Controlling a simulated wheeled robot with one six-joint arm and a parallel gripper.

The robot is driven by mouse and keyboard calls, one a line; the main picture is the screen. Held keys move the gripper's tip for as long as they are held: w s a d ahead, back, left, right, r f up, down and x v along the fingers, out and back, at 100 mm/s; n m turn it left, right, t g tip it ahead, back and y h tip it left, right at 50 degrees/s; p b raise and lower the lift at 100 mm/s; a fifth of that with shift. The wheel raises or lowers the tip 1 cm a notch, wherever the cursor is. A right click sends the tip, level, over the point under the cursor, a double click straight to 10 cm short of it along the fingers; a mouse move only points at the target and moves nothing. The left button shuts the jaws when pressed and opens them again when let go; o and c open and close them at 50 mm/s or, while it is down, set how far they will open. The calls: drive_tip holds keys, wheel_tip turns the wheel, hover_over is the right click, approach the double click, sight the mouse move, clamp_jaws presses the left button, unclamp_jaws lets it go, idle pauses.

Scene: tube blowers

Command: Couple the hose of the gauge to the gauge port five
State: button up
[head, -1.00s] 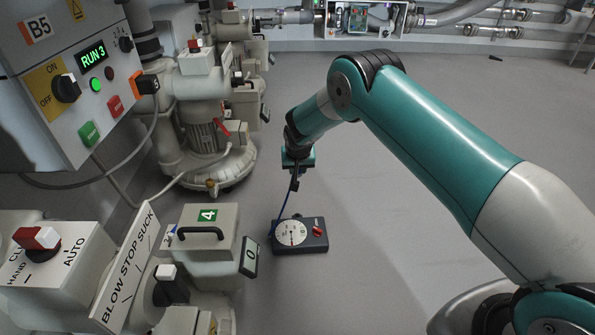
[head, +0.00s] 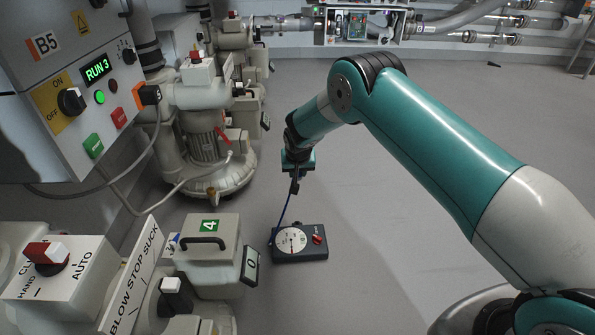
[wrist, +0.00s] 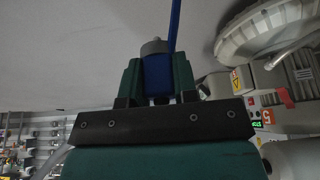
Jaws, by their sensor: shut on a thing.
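My gripper (head: 294,188) hangs over the floor, shut on the blue hose end. In the wrist view the hose end (wrist: 157,70) is a blue sleeve with a grey tip between the green fingers. The thin blue hose (head: 283,209) runs down to the gauge (head: 314,254), a dark box with a round white dial and a red knob, on the floor below my gripper. The pump unit marked five (head: 203,150) stands to the left and behind, apart from the gripper. I cannot make out its gauge port for certain.
A control panel (head: 60,135) marked B5 reads RUN 3 at the upper left. Unit four (head: 205,250) stands just left of the gauge. A grey cable (head: 175,187) hangs before unit five. The floor (head: 390,250) right of the gauge is clear.

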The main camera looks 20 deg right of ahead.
drive_tip(key=shift+r+p, duration=1)
drive_tip(key=shift+r, duration=0.55)
